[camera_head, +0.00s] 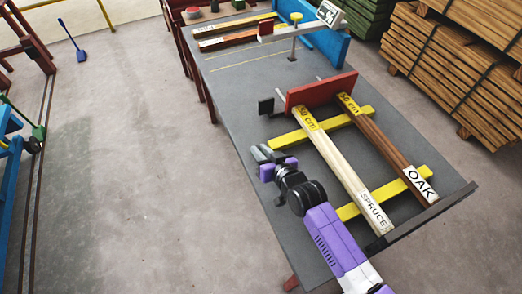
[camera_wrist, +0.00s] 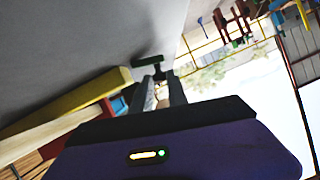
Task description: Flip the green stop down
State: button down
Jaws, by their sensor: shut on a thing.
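My gripper (camera_head: 265,154) is at the left edge of the grey table, beside the yellow crossbars. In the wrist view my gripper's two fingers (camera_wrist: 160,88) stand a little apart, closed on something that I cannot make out. Just beyond the fingertips a dark green bar (camera_wrist: 148,61) on a short stem shows in the wrist view. In the head view a dark block (camera_head: 266,106) by the red plate seems to be the same part, but its colour is hard to tell. A clearly green part (camera_head: 38,131) sits on a blue frame at the far left.
A pale spruce bar (camera_head: 340,165) and a brown oak bar (camera_head: 385,145) lie across yellow crossbars (camera_head: 350,211) against the red plate (camera_head: 320,93). A dark rail (camera_head: 425,215) edges the table's near end. Timber stacks (camera_head: 455,60) stand at right.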

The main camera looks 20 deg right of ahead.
jog(key=shift+a+f+n+h+p, duration=0.1)
jog(key=shift+a+n+h+p, duration=0.1)
jog(key=shift+n+h+p, duration=0.35)
jog(key=shift+a+f+n, duration=0.3)
jog(key=shift+f+n, duration=0.05)
jog(key=shift+n, duration=0.1)
jog(key=c, duration=1.3)
grip_release()
jog(key=shift+c, duration=0.2)
jog(key=shift+s, duration=0.15)
jog(key=shift+b+v, duration=0.45)
jog(key=shift+v, duration=3.35)
jog(key=shift+a+r, duration=0.1)
